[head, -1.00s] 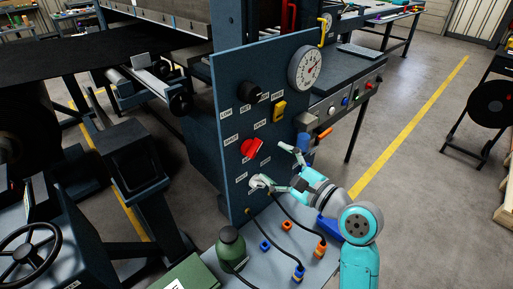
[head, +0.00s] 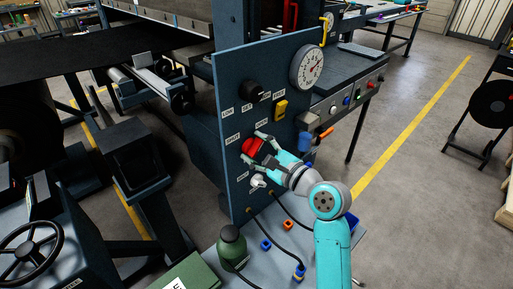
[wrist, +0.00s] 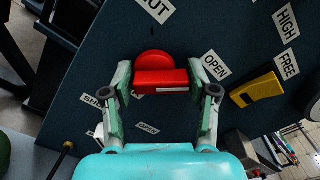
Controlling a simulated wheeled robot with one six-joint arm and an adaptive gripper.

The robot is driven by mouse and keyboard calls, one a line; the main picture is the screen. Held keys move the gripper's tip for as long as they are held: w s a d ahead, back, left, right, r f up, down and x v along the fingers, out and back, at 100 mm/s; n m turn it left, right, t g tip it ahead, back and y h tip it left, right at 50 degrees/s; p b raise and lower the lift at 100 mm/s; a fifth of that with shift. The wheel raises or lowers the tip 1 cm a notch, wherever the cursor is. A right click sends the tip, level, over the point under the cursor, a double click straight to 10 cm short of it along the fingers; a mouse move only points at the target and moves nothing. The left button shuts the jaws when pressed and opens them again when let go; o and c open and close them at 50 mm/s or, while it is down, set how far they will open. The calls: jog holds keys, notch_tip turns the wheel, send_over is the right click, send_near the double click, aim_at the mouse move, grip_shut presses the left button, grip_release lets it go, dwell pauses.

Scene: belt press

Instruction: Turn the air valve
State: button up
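A red knob (head: 251,146) with a raised bar handle sits on the blue upright panel (head: 228,80). In the wrist view the red knob (wrist: 160,80) is near the middle, between a label ending in "UT" and an "OPEN" label. Its bar lies roughly level in that picture. My gripper (head: 256,147) is at the knob, with one finger on each side of the bar. In the wrist view my gripper (wrist: 161,84) is open, with a narrow gap visible between each finger and the bar. A small grey valve handle (head: 258,181) sits below the red knob.
A blue part (head: 304,142) stands out at the right.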

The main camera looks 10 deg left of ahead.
jog(key=c, duration=0.4)
jog(key=shift+r, duration=0.1)
jog(key=n, duration=0.3)
jog(key=shift+n, duration=0.3)
jog(key=n, duration=0.4)
jog(key=shift+s+a+r+n, duration=0.1)
jog(key=shift+s+a+n, duration=0.05)
jog(key=shift+n, duration=0.15)
jog(key=n, duration=0.5)
jog(key=shift+s+a, duration=0.1)
jog(key=shift+s+f+n, duration=0.1)
jog(key=shift+f+n, duration=0.05)
jog(key=shift+n, duration=1.05)
jog(key=shift+f+n, duration=0.1)
jog(key=shift+n, duration=1.1)
jog(key=shift+a, duration=0.1)
